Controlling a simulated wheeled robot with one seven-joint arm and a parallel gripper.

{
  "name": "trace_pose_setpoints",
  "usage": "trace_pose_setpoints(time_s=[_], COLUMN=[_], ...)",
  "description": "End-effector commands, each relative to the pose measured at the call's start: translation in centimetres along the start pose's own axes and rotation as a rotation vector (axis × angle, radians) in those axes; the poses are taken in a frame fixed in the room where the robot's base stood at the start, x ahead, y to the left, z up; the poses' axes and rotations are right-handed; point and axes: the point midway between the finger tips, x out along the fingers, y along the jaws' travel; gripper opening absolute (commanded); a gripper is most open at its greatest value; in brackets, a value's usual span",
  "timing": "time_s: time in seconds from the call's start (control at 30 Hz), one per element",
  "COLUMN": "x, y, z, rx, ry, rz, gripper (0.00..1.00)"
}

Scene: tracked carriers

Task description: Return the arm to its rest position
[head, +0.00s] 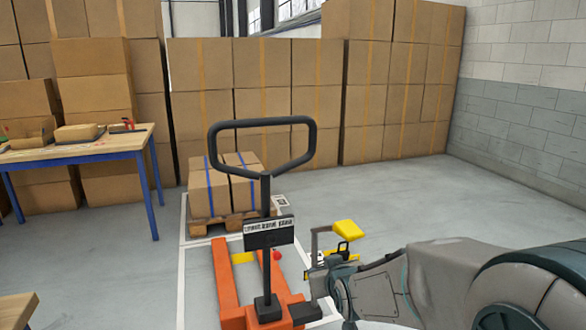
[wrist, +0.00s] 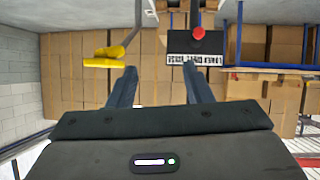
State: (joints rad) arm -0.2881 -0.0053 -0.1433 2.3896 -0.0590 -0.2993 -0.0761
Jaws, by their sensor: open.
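My arm (head: 440,275) reaches in from the lower right of the head view. Its wrist is near the orange pallet jack (head: 228,285), whose black looped handle (head: 215,145) stands upright. In the wrist view, which shows the room upside down, my gripper (wrist: 160,72) has its two dark fingers spread apart with nothing between them. The jack's sign plate (wrist: 187,60) and red knob (wrist: 198,33) appear beyond the right finger. I cannot tell the exact gap between my gripper and the jack.
A yellow-topped device (head: 347,230) stands close behind my wrist. A pallet (head: 200,228) bears strapped boxes (head: 208,190) beyond the jack. A blue-legged table (head: 75,148) is at left. Stacked cartons (head: 262,65) line the back. Floor (head: 410,185) at right is clear.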

Motion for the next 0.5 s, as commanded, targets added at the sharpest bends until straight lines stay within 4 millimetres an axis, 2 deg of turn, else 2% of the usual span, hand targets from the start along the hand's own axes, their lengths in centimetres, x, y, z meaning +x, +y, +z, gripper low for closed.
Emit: trace_pose_setpoints(time_s=[0.03, 0.27, 0.5], x=[-2.6, -11.2, -21.4], y=[0.9, 2.9, 3.9], z=[-1.8, -2.7, -3.4], rx=[0.020, 0.107, 0.191], ry=[-0.048, -0.303, -0.567], rz=[0.007, 0.022, 0.042], gripper=[0.45, 0.45, 0.45])
